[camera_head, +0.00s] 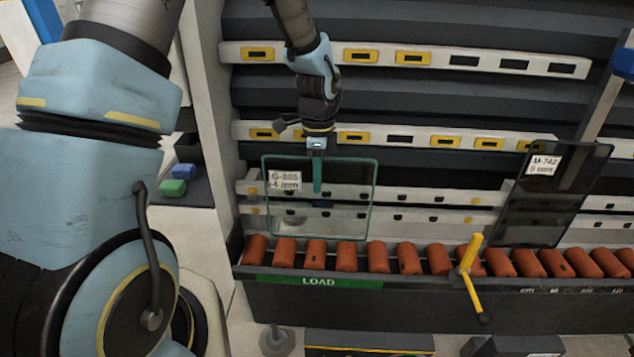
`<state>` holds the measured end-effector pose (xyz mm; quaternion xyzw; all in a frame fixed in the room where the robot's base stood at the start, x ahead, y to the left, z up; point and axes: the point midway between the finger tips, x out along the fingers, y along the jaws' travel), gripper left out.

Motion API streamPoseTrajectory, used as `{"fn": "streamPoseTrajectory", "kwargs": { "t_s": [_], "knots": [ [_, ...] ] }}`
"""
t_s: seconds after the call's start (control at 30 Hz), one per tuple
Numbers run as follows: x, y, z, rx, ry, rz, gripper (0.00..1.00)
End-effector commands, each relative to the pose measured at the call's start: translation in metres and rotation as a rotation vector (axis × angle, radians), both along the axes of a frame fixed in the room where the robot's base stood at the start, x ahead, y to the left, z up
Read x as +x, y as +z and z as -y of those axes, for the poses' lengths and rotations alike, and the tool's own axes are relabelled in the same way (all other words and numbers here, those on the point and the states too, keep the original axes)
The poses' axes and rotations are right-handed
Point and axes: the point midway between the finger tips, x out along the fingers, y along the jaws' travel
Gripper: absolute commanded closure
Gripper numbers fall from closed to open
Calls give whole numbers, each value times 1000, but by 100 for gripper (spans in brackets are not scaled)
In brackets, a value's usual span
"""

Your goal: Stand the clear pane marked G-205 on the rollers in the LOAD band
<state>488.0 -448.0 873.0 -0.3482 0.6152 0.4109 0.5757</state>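The clear pane marked G-205 (345,205) is upright, with a green-tinted edge and a white label at its upper left. My gripper (317,175) reaches down from above and is shut on the middle of its top edge; one teal finger shows against the glass. The pane's lower edge is at the tops of the orange rollers (346,256), above the green LOAD band (318,282) at the left. I cannot tell whether it touches the rollers. A dark pane marked M-742 (535,215) stands tilted at the right.
A yellow lever (470,270) rises in front of the rollers, right of the LOAD band. White rails with yellow-framed slots (355,137) run behind the panes. A blue-topped post (602,90) stands behind the dark pane. Green and blue blocks (173,187) lie at the left.

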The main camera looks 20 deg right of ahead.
Motion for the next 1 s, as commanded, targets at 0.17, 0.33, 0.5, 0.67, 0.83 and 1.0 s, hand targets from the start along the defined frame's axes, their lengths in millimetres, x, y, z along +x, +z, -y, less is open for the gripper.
{"fn": "streamPoseTrajectory", "kwargs": {
  "t_s": [0.17,0.33,0.5,0.67,0.83,1.0],
  "knots": [
    [8,-9,4,0,1,1,100],
    [15,-15,8,0,0,1,100],
    [22,-23,10,-1,0,0,100],
    [27,-31,12,-1,0,0,100],
    [32,-40,15,0,0,1,100],
    [37,-47,17,-1,0,2,100]
  ]
}}
